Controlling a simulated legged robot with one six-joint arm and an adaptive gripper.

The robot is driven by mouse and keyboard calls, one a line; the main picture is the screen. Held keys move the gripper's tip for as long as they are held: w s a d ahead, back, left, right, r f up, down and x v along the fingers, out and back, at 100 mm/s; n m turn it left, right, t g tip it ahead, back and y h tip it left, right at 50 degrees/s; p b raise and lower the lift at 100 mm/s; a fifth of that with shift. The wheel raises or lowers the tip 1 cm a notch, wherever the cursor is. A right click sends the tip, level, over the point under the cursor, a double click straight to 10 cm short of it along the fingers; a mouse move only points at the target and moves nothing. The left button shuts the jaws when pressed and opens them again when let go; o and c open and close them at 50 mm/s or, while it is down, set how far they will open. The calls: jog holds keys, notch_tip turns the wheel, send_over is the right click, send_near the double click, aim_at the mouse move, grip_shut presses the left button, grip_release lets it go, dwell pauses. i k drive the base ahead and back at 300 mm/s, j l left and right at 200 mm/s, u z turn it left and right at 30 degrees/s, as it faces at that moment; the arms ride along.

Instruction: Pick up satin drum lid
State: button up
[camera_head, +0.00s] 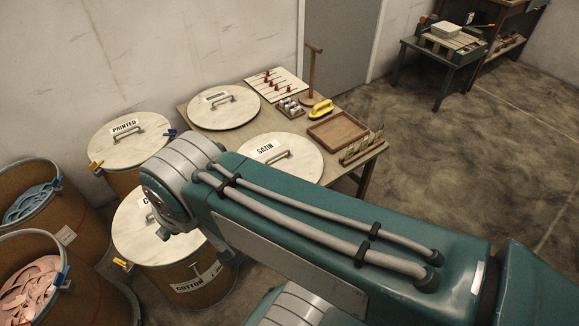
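The satin drum lid (303,161) is a round, pale wooden disc with a metal bar handle (277,155) and a white label reading SATIN. It lies flat on the wooden table (228,138), near its front edge. My teal arm crosses the foreground and covers the lid's lower left edge. My gripper does not show clearly; the far end of my arm is bent down left of the lid, over the cotton drum. I cannot see any fingers or anything held.
Another lid (238,112) lies behind on the table, near a pegged board (290,83), a wooden stand (312,75), a yellow tool (321,109) and a wooden tray (337,131). The PRINTED drum lid (105,152) and COTTON drum (180,283) stand left, beside open drums of ribbon.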

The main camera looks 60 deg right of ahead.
aim_at(278, 161)
jog(key=z, duration=1.65)
jog(key=u, duration=0.5)
jog(key=i+l+u, duration=0.2)
jog(key=l+u, duration=0.15)
jog(key=i+l+u, duration=0.1)
jog(key=l+u, duration=0.3)
jog(key=l, duration=0.15)
jog(key=l+u, duration=0.35)
jog(key=l, duration=0.15)
jog(key=l+u, duration=0.15)
jog(key=l, duration=1.45)
